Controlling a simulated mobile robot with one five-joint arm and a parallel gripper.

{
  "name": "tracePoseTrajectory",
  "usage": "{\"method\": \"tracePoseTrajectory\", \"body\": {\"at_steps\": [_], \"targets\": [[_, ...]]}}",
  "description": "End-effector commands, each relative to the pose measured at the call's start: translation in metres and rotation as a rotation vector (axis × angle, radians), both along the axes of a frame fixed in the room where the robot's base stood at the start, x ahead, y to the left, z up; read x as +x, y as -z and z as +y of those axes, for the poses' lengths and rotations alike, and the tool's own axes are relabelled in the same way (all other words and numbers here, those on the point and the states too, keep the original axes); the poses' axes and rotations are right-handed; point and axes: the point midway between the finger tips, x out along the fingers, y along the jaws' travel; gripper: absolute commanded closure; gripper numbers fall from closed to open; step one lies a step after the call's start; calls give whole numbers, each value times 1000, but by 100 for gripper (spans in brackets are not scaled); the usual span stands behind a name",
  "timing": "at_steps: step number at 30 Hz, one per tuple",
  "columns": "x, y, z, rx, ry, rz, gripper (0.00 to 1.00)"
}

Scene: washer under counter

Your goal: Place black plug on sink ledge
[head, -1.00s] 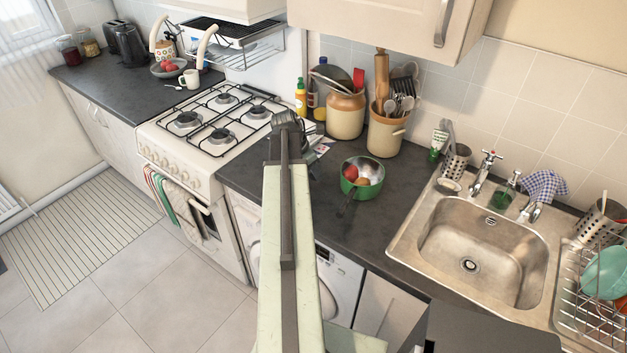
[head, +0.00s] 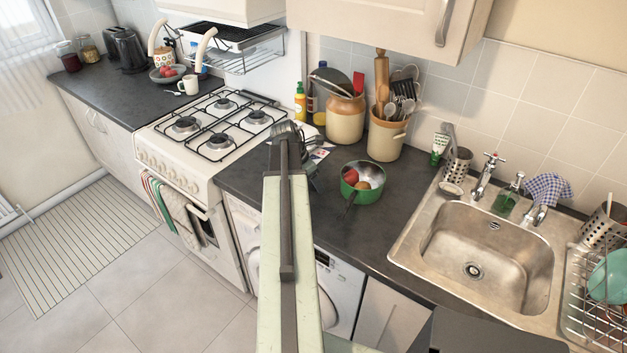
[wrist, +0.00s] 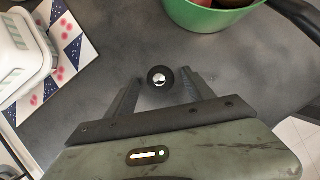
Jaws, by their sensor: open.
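A small round black plug (wrist: 161,76) with a shiny metal centre lies on the dark counter in the wrist view. My gripper (wrist: 159,88) is open, with one finger on each side of the plug; I cannot tell whether either touches it. In the head view my gripper (head: 288,132) is over the counter beside the stove, and the plug is hidden behind my arm. The steel sink (head: 487,250) is at the right, and its ledge (head: 520,222) runs behind the basin with the taps.
A green pot (head: 362,192) holding food stands right of my gripper. A white container (wrist: 22,58) sits on a patterned card (wrist: 68,45) to the left. Stoneware jars (head: 386,138) stand behind. A soap bottle (head: 507,198) and checked cloth (head: 547,187) occupy the sink ledge.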

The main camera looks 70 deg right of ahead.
Motion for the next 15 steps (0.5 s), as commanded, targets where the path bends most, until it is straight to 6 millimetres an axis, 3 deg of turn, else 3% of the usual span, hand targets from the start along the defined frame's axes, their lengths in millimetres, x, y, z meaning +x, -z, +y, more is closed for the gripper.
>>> {"method": "tracePoseTrajectory", "body": {"at_steps": [5, 15], "targets": [[4, -23, 6, 0, -1, 0, 39], [21, -96, 28, 0, -2, 0, 39]]}}
